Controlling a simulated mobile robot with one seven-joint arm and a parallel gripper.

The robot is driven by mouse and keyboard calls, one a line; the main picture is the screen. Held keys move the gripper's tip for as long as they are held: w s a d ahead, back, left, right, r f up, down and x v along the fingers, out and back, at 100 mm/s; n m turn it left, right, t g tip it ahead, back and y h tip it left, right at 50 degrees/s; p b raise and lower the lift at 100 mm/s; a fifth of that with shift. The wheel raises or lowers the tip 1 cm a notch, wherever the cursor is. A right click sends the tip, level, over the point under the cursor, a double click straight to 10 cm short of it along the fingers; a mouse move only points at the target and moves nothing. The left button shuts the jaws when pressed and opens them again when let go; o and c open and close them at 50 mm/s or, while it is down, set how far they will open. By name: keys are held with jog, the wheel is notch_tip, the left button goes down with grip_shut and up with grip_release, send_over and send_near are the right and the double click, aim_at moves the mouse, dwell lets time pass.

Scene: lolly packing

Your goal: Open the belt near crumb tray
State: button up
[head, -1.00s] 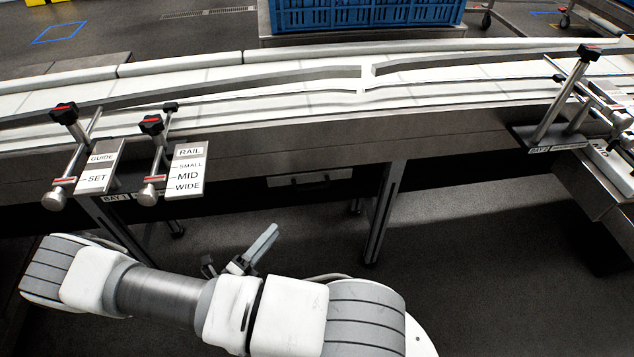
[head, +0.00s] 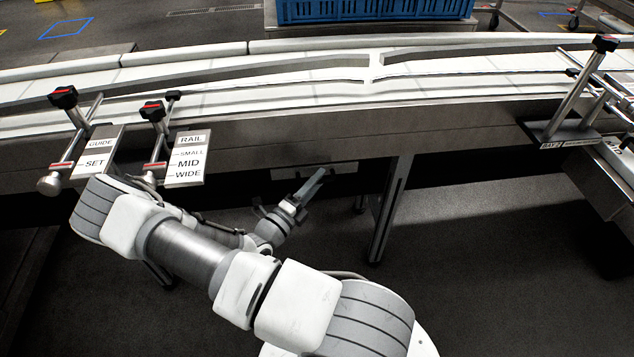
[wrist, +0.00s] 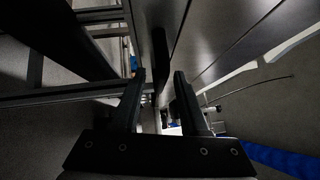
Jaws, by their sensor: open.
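The crumb tray (head: 343,178) looks to be the pale flat-fronted panel under the near side of the belt (head: 300,92). Its front sits flush in the dark frame in the head view. My gripper (head: 292,190) is open just in front of and below this panel, and one finger overlaps it in the picture, hiding part of the front and its handle. In the wrist view my open fingers (wrist: 159,76) show with a dark narrow bar (wrist: 159,50) beyond and between them. I cannot tell whether this bar is the handle, or whether either finger touches it.
Guide and rail clamps with label plates (head: 187,160) stand at the left edge of the conveyor, above my arm. Another clamp post (head: 568,95) stands at right. A conveyor leg (head: 391,205) is right of my gripper. Floor (head: 490,260) is clear at right.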

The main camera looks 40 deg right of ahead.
jog(key=shift+d, duration=0.2)
grip_shut()
dwell(1.4)
